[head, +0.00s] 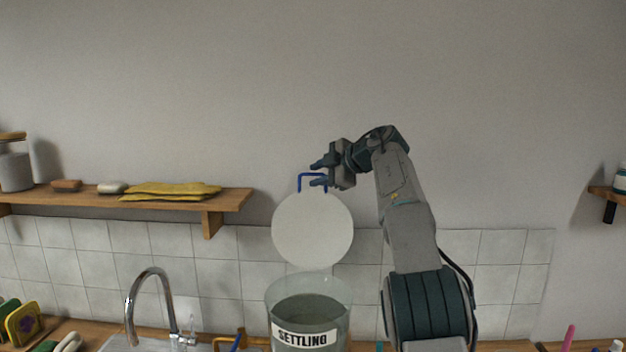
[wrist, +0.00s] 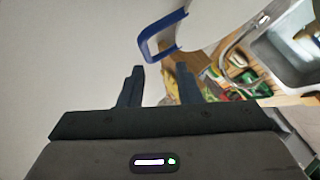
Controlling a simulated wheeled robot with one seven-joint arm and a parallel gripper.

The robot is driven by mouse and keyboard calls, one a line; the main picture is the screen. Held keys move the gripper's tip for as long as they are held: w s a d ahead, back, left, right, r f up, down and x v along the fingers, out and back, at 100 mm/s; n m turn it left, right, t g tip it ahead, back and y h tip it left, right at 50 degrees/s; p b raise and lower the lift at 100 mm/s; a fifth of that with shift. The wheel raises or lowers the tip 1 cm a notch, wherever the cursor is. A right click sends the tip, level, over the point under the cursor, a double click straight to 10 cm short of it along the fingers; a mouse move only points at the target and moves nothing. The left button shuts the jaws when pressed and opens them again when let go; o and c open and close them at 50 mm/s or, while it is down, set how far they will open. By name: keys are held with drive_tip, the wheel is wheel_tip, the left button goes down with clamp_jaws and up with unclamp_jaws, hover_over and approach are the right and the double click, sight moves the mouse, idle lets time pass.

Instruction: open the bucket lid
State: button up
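The bucket (head: 309,319) is a clear, greyish container with a "SETTLING" label, standing at the bottom middle of the head view. Its round white lid (head: 312,229) stands upright above the bucket's back rim, with a blue handle (head: 312,176) at its top edge. In the wrist view the blue handle (wrist: 163,38) shows just beyond the fingertips. My gripper (head: 318,174) is at the handle's height, with its fingers apart. In the wrist view the fingers (wrist: 160,78) are apart with nothing clearly held between them.
A tap (head: 150,285) and sink (head: 125,343) are left of the bucket. Another shelf (head: 606,194) is at the far right. The wall above the lid is clear.

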drive_tip(key=b+v, duration=0.1)
drive_tip(key=v, duration=1)
drive_tip(key=shift+s+d, duration=0.1)
drive_tip(key=shift+s, duration=0.05)
